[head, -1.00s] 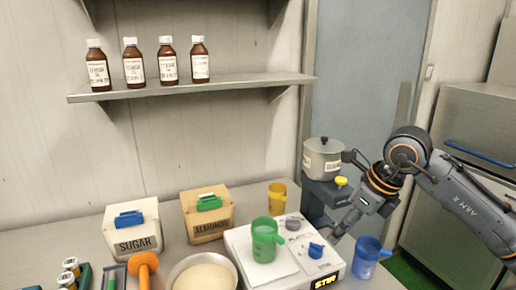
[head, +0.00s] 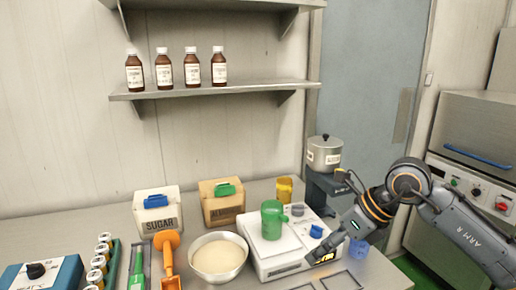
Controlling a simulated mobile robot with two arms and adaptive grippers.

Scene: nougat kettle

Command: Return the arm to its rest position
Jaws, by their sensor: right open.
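My right gripper (head: 322,257) is at the right, its arm coming in from the right edge. Its jaws are open and empty, low by the front right corner of the white stirring machine (head: 265,262), hiding part of its lit label. I cannot tell whether they touch it. A blue mug (head: 358,249) is partly hidden behind the gripper. My left gripper is not in view.
A lidded steel kettle (head: 324,150) stands behind on a dark stand. A dark rectangular frame (head: 342,281) lies at the front right.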

